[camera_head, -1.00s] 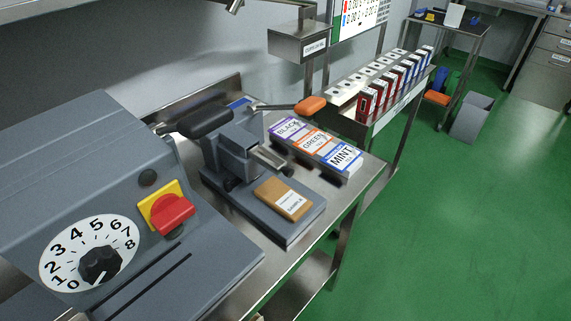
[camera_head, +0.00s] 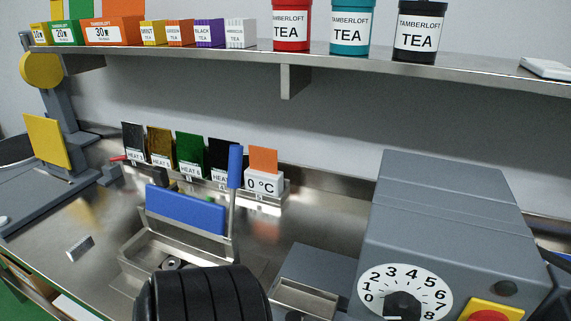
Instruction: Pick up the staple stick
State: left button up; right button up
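A small silver ridged bar (camera_head: 80,248), which looks like the staple stick, lies on the steel worktop at the left, near its front edge. It lies apart from the machines around it, with bare steel on its sides. Neither of my grippers can be made out in the head view. A black ribbed rounded shape (camera_head: 205,295) fills the bottom middle close to the camera; I cannot tell what it is.
A machine with a raised blue panel (camera_head: 185,208) and a blue upright handle stands right of the bar. A grey dial machine (camera_head: 440,220) stands at the right, a yellow-plated device (camera_head: 47,142) at the left. A shelf (camera_head: 250,58) with tea tins and boxes runs above.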

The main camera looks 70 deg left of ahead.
aim_at(87, 239)
jog(key=k+u, duration=0.1)
jog(key=u, duration=3.4)
jog(key=i+j+z, duration=0.15)
jog(key=j+z, duration=0.2)
jog(key=i+j+z, duration=0.1)
jog(key=j+z, duration=0.2)
